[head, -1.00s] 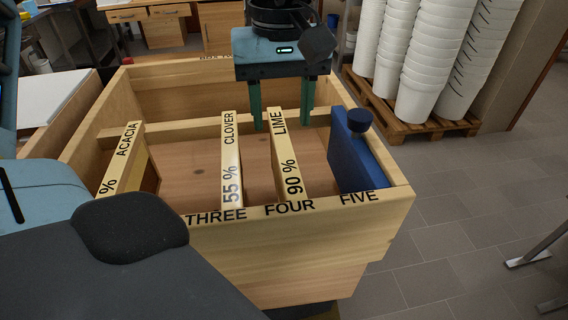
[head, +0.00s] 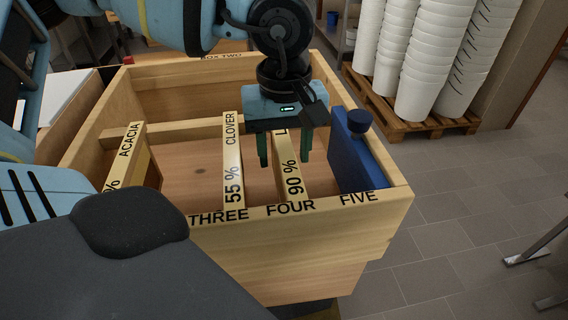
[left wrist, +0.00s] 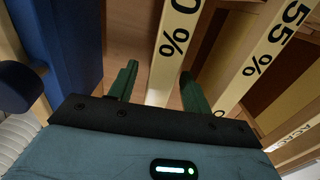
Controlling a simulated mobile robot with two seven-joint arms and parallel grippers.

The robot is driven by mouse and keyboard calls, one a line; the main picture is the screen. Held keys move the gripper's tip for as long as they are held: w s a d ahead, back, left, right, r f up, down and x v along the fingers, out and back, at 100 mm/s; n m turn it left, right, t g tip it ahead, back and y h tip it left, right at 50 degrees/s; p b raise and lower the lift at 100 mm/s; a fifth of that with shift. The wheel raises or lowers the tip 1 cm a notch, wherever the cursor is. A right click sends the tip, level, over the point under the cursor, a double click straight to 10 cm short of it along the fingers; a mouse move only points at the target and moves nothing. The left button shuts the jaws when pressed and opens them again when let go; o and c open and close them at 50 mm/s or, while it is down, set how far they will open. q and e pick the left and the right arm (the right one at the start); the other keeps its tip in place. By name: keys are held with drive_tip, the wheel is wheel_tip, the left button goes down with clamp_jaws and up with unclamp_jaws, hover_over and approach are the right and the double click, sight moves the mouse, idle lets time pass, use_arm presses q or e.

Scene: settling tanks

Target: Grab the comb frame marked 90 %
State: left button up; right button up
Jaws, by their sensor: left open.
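The comb frame marked 90 % (head: 291,178) stands in the wooden box at slot FOUR. The LIME word on its top bar is mostly hidden by my gripper. My left gripper (head: 284,162) is open, its green fingers pointing down on either side of this top bar. In the left wrist view the bar of the 90 % frame (left wrist: 172,58) runs between the two open fingers (left wrist: 158,80), with a gap on each side. The 55 % CLOVER frame (head: 233,165) stands to the left at slot THREE. My right gripper does not show.
The wooden box (head: 300,245) has slot labels on its front wall. A blue slab with a knob (head: 352,155) stands at slot FIVE, close right of the gripper. An ACACIA frame (head: 127,150) stands at left. Stacked white buckets (head: 430,70) stand on a pallet behind.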

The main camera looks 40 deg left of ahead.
use_arm(q)
drive_tip(key=shift+c, duration=0.3)
clamp_jaws()
idle(1.1)
